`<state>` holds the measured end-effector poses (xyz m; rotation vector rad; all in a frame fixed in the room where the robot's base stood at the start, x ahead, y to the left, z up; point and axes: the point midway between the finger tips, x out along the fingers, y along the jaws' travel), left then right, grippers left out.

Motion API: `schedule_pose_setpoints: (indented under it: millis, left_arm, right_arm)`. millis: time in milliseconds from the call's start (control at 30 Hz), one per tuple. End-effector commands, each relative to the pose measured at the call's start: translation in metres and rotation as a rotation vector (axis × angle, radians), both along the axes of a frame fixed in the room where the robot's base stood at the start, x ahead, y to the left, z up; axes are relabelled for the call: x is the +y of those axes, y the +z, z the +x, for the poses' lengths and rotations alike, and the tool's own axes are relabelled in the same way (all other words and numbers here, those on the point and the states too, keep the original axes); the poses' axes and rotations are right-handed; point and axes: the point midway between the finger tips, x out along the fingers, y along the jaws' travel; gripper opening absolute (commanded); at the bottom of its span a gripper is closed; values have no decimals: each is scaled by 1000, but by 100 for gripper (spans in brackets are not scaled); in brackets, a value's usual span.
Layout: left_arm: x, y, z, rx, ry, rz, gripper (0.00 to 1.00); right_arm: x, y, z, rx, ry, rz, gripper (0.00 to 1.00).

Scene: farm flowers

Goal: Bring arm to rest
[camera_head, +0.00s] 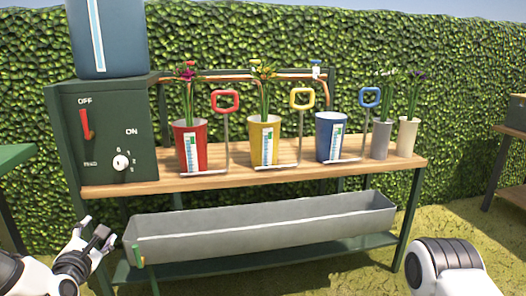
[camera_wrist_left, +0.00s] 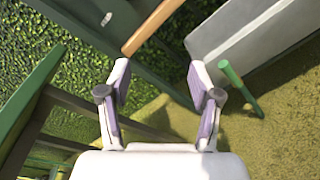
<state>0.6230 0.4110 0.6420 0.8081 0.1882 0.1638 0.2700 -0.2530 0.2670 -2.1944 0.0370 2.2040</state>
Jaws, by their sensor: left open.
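My left gripper (camera_head: 97,232) is at the lower left of the head view, in front of the bench's left end and left of the grey trough. Its fingers are spread apart with nothing between them; they also show open in the left wrist view (camera_wrist_left: 162,88). My right arm (camera_head: 445,268) shows only as a white and black link at the lower right; its gripper is out of frame.
A wooden bench (camera_head: 280,172) holds red (camera_head: 190,150), yellow (camera_head: 264,145) and blue (camera_head: 330,140) pots and a dark control box (camera_head: 110,135). A grey trough (camera_head: 260,228) with a green handle (camera_wrist_left: 238,86) sits below. A green table (camera_head: 14,158) stands left.

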Motion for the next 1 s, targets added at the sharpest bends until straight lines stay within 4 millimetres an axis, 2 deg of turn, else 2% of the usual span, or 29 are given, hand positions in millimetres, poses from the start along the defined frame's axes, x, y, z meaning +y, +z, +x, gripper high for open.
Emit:
schedule_pose_setpoints:
  millis: [267, 367, 467, 567, 600, 667, 733, 800, 833, 900, 1000]
  left_arm:
    - [-33, -90, -14, 198, -72, 67, 64]
    - [-50, -134, -29, 305, -115, 98, 64]
    - [-72, -188, -56, 456, -191, 172, 64]
    - [-99, -253, -102, 661, -329, 318, 64]
    - [-110, -279, -127, 751, -409, 398, 64]
    - [-125, -313, -167, 882, -550, 528, 64]
    - [-140, -345, -218, 1019, -753, 694, 64]
    - [-151, -366, -268, 1118, -996, 872, 64]
    - [-154, -371, -286, 1143, -1102, 945, 64]
    - [-158, -375, -314, 1160, -1312, 1094, 64]
    - [-159, -373, -335, 1128, -1550, 1264, 64]
  right_arm:
    - [0, 1, 0, 1, 0, 0, 0]
    - [0, 2, 0, 1, 0, 0, 0]
    - [0, 2, 0, 1, 0, 0, 0]
    - [0, 3, 0, 1, 0, 0, 0]
    - [0, 3, 0, 1, 0, 0, 0]
    - [0, 3, 0, 1, 0, 0, 0]
    - [0, 4, 0, 1, 0, 0, 0]
    - [0, 4, 0, 1, 0, 0, 0]
    - [0, 4, 0, 1, 0, 0, 0]
    - [0, 4, 0, 1, 0, 0, 0]
    - [0, 4, 0, 1, 0, 0, 0]
